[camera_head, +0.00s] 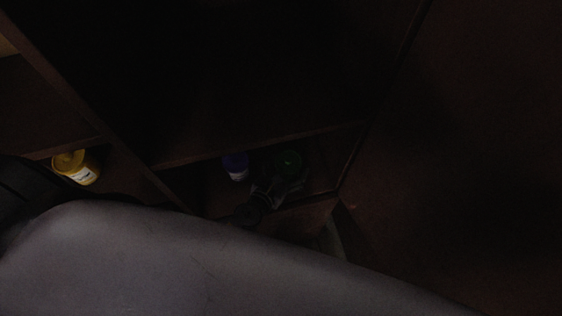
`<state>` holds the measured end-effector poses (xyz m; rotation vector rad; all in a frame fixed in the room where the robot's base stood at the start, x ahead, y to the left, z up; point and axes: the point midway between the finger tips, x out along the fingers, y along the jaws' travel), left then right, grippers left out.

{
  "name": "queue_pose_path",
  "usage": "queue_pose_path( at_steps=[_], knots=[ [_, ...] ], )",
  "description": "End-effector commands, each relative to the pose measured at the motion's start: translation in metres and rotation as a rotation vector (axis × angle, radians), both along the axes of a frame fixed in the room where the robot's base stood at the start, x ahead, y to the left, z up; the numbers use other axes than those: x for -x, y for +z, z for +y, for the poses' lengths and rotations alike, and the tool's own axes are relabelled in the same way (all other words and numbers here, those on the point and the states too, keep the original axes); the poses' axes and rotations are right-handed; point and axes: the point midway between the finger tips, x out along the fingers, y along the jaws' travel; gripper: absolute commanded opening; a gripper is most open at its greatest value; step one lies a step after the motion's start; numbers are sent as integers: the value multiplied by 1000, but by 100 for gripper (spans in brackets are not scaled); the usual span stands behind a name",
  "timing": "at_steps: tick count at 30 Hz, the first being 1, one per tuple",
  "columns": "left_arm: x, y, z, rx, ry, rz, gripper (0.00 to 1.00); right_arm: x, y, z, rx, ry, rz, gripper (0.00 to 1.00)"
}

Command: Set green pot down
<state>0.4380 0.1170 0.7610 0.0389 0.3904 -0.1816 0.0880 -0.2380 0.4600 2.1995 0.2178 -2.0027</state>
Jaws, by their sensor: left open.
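The view is very dark. The green pot (289,160) stands on a low shelf (318,180), near the right end of its compartment. My left gripper (277,183) is just in front of the green pot, at its near lower side. Its fingers are apart. I cannot tell whether they still touch the pot. The pot's lower part is partly hidden by the gripper and by shadow. My right gripper is not in view.
A blue-purple pot (236,166) with a pale label stands left of the green pot on the same shelf. A yellow pot (77,167) is in the compartment further left, past an upright divider (112,145). My grey arm link fills the bottom foreground.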

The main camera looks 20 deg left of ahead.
Motion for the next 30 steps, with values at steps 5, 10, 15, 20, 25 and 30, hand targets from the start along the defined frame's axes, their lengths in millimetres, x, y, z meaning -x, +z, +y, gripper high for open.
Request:
queue_pose_path(
  at_steps=[5, 10, 15, 20, 25, 30],
  knots=[
    [23, 11, 4, 0, -1, 2, 77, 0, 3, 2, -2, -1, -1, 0],
    [58, 25, 11, 0, -1, 3, 77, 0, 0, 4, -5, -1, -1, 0],
    [88, 37, 16, 0, -1, 2, 77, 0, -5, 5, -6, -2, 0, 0],
    [104, 44, 19, 0, -1, 1, 77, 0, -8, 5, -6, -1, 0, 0],
    [109, 48, 20, 0, 0, 0, 77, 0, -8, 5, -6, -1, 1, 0],
    [109, 48, 20, 0, 0, 0, 77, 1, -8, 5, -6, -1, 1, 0]
  ],
)
